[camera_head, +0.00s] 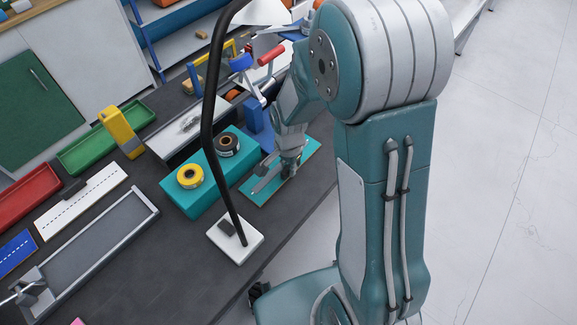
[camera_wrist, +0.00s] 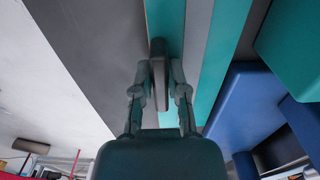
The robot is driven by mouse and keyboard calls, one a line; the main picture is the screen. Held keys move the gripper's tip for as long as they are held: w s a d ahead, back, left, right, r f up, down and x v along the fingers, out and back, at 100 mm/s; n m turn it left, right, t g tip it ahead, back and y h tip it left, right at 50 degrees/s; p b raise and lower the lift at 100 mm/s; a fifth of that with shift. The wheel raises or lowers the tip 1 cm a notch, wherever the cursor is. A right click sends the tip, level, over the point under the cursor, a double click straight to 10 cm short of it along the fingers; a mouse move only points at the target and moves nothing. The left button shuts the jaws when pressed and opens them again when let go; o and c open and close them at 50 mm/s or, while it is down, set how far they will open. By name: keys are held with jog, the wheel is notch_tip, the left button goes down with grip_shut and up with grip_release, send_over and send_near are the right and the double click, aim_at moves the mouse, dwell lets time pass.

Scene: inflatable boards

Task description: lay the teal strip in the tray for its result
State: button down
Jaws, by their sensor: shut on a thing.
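The teal strip (camera_head: 308,148) is near the bench's right edge in the head view, partly hidden by my gripper (camera_head: 287,173). My gripper is shut on a dark upright tab on the strip (camera_wrist: 221,55), seen between the fingers in the wrist view. I cannot tell whether the strip touches the bench or is slightly raised. A green tray (camera_head: 88,158) and a red tray (camera_head: 22,200) lie at the far left of the bench. Both look empty where visible. Which one matches the strip's result does not show.
A teal block (camera_head: 190,205) with two tape rolls stands left of the strip. A black pole (camera_head: 207,125) rises from a white base (camera_head: 251,240). A yellow device (camera_head: 121,131) stands beside the green tray. A grey channel (camera_head: 110,240), a white strip (camera_head: 85,200) and a blue strip (camera_head: 18,254) lie left.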

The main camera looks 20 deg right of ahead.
jog(key=c, duration=0.7)
grip_release()
jog(key=shift+o, duration=0.2)
